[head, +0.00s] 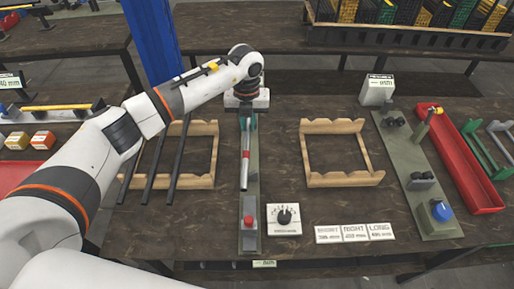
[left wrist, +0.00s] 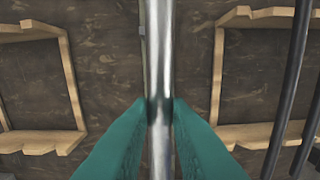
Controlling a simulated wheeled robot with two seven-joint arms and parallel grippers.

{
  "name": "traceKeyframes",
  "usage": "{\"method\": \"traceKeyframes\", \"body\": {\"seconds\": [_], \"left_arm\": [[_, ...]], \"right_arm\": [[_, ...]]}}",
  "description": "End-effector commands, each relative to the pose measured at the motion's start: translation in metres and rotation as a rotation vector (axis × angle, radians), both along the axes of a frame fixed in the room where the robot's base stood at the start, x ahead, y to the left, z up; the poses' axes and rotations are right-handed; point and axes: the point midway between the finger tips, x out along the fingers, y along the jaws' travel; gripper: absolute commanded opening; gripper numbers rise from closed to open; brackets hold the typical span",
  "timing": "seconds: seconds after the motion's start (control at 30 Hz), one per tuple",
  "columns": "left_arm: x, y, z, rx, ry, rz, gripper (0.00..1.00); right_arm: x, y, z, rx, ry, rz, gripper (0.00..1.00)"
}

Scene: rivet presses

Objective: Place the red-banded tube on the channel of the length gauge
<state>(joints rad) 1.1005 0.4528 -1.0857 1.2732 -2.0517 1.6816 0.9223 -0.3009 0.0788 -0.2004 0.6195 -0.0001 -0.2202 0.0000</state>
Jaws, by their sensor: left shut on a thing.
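My left gripper (head: 247,124) is shut on a silver tube (head: 245,172) with a red band (head: 245,155). In the left wrist view its teal fingers (left wrist: 160,108) press on both sides of the bare tube (left wrist: 160,50); the band does not show there. In the head view the tube lies lengthwise over a narrow grey-green base (head: 249,200) with a red button; whether it touches anything there I cannot tell. A longer grey-green base (head: 405,155) on the right bears dark blocks and a blue button, with a white millimetre readout (head: 377,89) behind it. My right gripper is out of view.
Wooden racks stand either side, the left (head: 203,180) holding several black rods (head: 178,160), the right (head: 343,181) empty. A dial box (head: 284,217) and label cards (head: 355,233) lie in front. A red tray (head: 468,160) stands far right.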

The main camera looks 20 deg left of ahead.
Motion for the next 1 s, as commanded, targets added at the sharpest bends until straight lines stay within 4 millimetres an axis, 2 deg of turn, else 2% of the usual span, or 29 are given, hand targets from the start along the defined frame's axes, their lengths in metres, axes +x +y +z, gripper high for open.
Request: {"method": "traceKeyframes", "body": {"seconds": [0.13, 0.4, 0.63, 0.8, 1.0], "left_arm": [[0.001, 0.001, -0.009, -0.001, 0.001, 0.049, 0.0], [0.001, 0.0, -0.053, -0.002, 0.0, 0.05, 0.0], [0.001, 0.0, -0.07, -0.001, 0.0, 0.048, 0.0], [0.001, 0.0, -0.094, -0.001, 0.0, 0.048, 0.0], [0.002, 0.0, -0.099, -0.001, -0.003, 0.047, 0.0]], "right_arm": [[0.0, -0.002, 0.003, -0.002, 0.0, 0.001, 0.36], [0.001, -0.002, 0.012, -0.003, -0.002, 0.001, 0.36], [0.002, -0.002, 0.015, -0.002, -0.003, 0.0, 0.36], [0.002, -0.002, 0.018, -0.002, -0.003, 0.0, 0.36], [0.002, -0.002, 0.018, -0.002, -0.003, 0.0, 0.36]]}}
